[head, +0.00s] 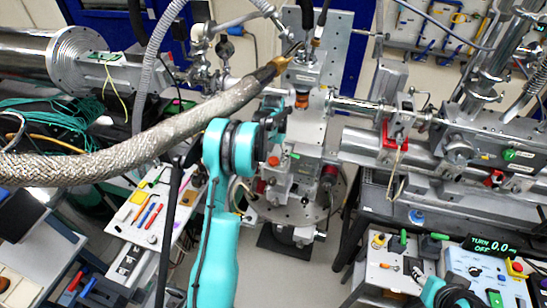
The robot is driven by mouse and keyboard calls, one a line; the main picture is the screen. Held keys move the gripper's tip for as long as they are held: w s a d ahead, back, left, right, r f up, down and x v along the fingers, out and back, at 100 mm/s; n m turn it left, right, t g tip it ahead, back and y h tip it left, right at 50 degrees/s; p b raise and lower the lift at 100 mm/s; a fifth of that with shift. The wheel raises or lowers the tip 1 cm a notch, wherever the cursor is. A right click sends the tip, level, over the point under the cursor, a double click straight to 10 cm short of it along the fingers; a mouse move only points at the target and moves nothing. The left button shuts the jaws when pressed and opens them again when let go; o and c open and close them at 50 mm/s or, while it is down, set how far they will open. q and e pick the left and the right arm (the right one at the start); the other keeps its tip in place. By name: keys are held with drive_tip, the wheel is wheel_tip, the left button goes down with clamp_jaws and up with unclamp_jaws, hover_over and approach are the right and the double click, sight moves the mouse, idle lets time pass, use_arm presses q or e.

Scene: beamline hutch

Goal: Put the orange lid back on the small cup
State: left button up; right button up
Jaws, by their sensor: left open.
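My left gripper (276,120) is at the end of the teal arm in the middle of the head view. It is open, dark and seen small, beside the grey sample stage; I see nothing clearly held in it. A small orange piece (273,161) shows on the stage just below the gripper, and an orange-brown round part (301,101) shows to its upper right. I cannot tell for sure which of these is the lid. The small cup cannot be made out clearly.
A thick braided hose (150,140) crosses the left and centre. A white tool tray (150,215) stands at the left. Steel beam pipes (375,112) run to the right of the stage. A control box with a green display (490,246) is at the lower right.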

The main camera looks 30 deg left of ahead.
use_arm(q)
drive_tip(key=r, duration=0.7)
drive_tip(key=shift+w+d+r, duration=0.1)
drive_tip(key=shift+d+r, duration=0.1)
drive_tip(key=shift+r, duration=0.1)
drive_tip(key=shift+a+r, duration=0.1)
use_arm(e)
drive_tip(key=shift+d, duration=0.2)
